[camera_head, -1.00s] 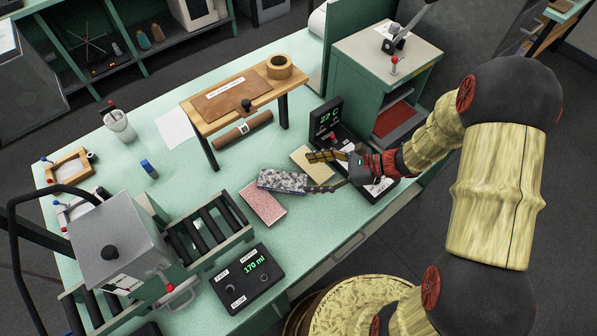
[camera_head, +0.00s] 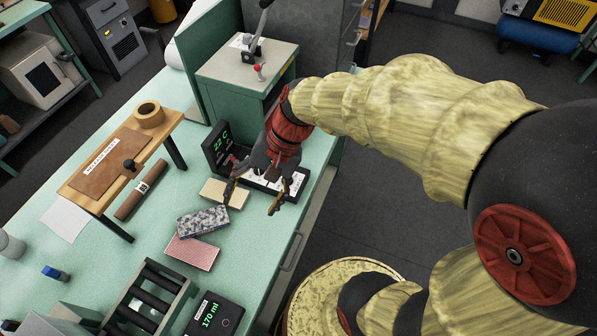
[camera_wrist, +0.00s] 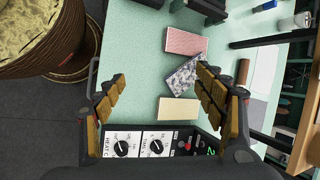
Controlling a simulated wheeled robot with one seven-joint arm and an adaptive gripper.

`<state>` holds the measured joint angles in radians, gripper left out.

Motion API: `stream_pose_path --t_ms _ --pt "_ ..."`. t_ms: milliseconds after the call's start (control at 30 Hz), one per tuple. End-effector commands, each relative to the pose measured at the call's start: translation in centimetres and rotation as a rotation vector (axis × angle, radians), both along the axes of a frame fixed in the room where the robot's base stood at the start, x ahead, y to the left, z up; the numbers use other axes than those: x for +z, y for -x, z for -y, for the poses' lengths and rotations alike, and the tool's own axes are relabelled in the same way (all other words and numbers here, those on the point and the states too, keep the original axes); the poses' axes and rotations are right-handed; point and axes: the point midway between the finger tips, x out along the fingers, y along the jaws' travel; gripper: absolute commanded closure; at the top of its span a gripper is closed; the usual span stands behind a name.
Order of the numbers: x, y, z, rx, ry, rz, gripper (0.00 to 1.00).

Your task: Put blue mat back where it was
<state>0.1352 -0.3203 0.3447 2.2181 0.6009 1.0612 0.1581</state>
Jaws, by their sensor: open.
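The only bluish mat is a grey-blue speckled one (camera_head: 203,220). It lies on the green bench between a red-pink mat (camera_head: 192,252) and a cream mat (camera_head: 225,194). One edge of it overlaps or touches the red-pink mat; I cannot tell if it rests on it. My gripper (camera_head: 253,199) is open and empty, fingers pointing down, over the bench near the heat control box (camera_head: 265,181) and right of the cream mat. In the wrist view the speckled mat (camera_wrist: 184,74) is partly hidden by the right finger, with the cream mat (camera_wrist: 178,110) nearer.
The green display reading 22 C (camera_head: 219,145) stands behind the cream mat. A wooden stand (camera_head: 112,165) is at left, with a brown roll (camera_head: 140,190) beside it. A roller rack (camera_head: 150,300) and a 170 ml box (camera_head: 215,315) are in front. A green press (camera_head: 235,85) stands behind.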

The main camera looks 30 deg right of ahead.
Motion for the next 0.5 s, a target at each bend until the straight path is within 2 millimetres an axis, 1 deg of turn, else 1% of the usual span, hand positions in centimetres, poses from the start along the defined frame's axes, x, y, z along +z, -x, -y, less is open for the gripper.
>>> stream_pose_path --t_ms 33,300,400,500 --pt "1.3 0.8 0.7 0.058 0.061 0.073 0.30" --pt "6.8 4.1 5.5 0.332 0.404 0.415 0.30" --pt "8.6 4.8 7.0 0.404 0.511 0.513 0.30" --pt "9.9 5.4 8.1 0.454 0.589 0.580 0.30"
